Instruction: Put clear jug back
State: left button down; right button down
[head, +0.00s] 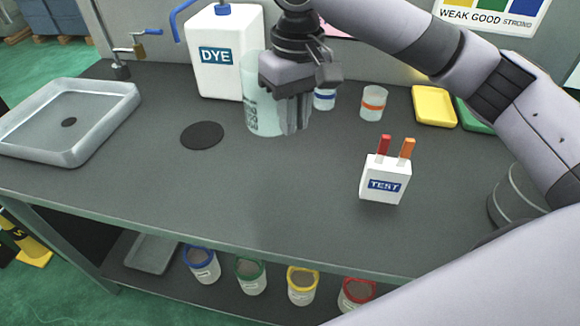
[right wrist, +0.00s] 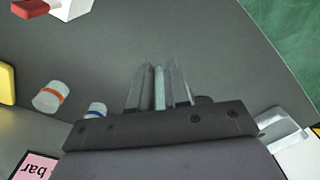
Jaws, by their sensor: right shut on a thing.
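The clear jug (head: 260,118), pale and see-through with markings on its side, is upright over the bench in the head view, in front of the white DYE container (head: 226,75). My right gripper (head: 297,127) is at its right side and shut on it. In the right wrist view my right gripper (right wrist: 158,88) has a thin pale strip of the jug (right wrist: 159,90) between its fingers; the rest is hidden. I cannot tell whether the jug's base touches the bench. A dark round mat (head: 202,135) lies empty to the left of the jug. My left gripper is not in view.
A grey metal basin (head: 118,92) with a tap is at the left. Orange-banded (head: 373,103) and blue-banded (head: 324,99) cups stand right of the jug. A white TEST block (head: 385,178) stands nearer the front. Yellow (head: 434,106) and green trays are at back right. Front left bench is clear.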

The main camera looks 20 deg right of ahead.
notch_tip(320, 180, down, 12)
jog(key=shift+f, duration=0.1)
dwell(0.4)
jog(key=c, duration=1.1)
grip_release()
jog(key=shift+b, duration=0.35)
notch_tip(320, 180, up, 12)
jog(key=shift+d+r+p, duration=0.1)
jog(key=shift+d+p, duration=0.05)
jog(key=shift+p, duration=0.2)
